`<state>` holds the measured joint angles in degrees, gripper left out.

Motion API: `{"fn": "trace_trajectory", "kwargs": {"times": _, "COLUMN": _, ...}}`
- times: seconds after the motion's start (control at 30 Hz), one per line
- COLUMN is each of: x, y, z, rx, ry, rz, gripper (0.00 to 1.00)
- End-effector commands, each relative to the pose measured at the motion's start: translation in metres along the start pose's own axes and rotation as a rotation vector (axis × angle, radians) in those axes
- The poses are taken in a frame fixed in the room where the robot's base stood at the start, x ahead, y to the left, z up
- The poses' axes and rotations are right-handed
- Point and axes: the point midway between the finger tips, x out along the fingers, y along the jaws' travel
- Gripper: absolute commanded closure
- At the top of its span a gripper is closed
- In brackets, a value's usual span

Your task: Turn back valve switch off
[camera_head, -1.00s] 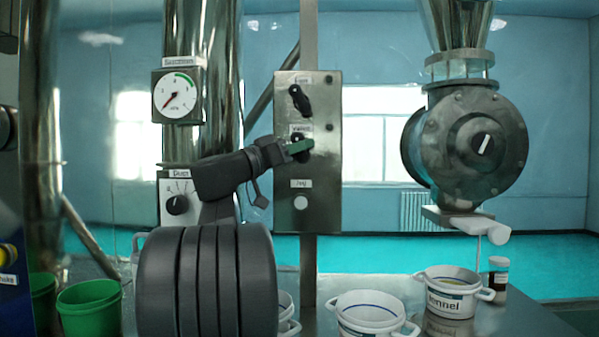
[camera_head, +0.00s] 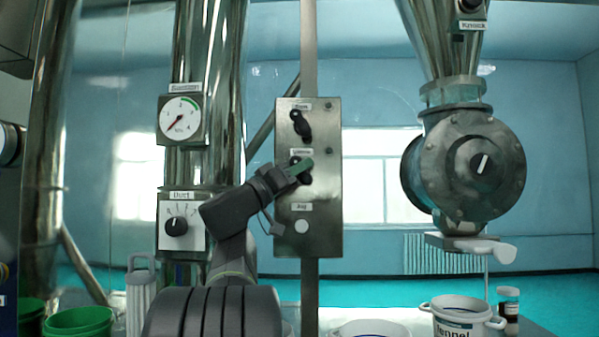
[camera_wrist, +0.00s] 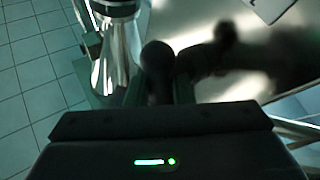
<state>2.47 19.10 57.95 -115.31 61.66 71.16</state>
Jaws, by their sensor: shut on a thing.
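A steel control panel (camera_head: 322,225) hangs on a post in the middle of the head view. Its middle switch (camera_head: 306,179), black, is partly hidden by my gripper (camera_head: 299,168). The jaws, one with a green finger, are shut on this switch. Its label is too blurred to read surely, so I cannot confirm it is the valve switch. In the wrist view a dark rounded knob (camera_wrist: 157,58) shows at the jaws, my gripper (camera_wrist: 160,90). The switch's exact angle is hidden.
Another black switch (camera_head: 301,126) sits above, and a white button (camera_head: 301,227) below. A gauge (camera_head: 181,120) and a Duct dial (camera_head: 181,222) are at left. A round steel housing (camera_head: 470,165) stands at right. Pots (camera_head: 462,315) and green buckets (camera_head: 80,322) stand low.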

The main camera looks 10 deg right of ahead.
Motion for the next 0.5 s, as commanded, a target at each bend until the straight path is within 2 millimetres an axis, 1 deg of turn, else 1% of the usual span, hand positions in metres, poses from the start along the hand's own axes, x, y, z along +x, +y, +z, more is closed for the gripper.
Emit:
{"fn": "trace_trajectory", "kwargs": {"times": 0.1, "x": -0.0001, "y": 0.0001, "z": -0.0006, "rx": -0.001, "ry": 0.001, "rz": 0.0, "gripper": 1.0}}
{"fn": "trace_trajectory", "kwargs": {"times": 0.13, "x": -0.0001, "y": 0.0001, "z": -0.0006, "rx": -0.001, "ry": 0.001, "rz": 0.0, "gripper": 0.73}}
{"fn": "trace_trajectory", "kwargs": {"times": 0.2, "x": -0.0001, "y": 0.0001, "z": -0.0005, "rx": 0.0, "ry": 0.001, "rz": 0.0, "gripper": 0.6}}
{"fn": "trace_trajectory", "kwargs": {"times": 0.5, "x": -0.0012, "y": -0.0001, "z": -0.0001, "rx": 0.0, "ry": 0.0, "rz": 0.0, "gripper": 0.59}}
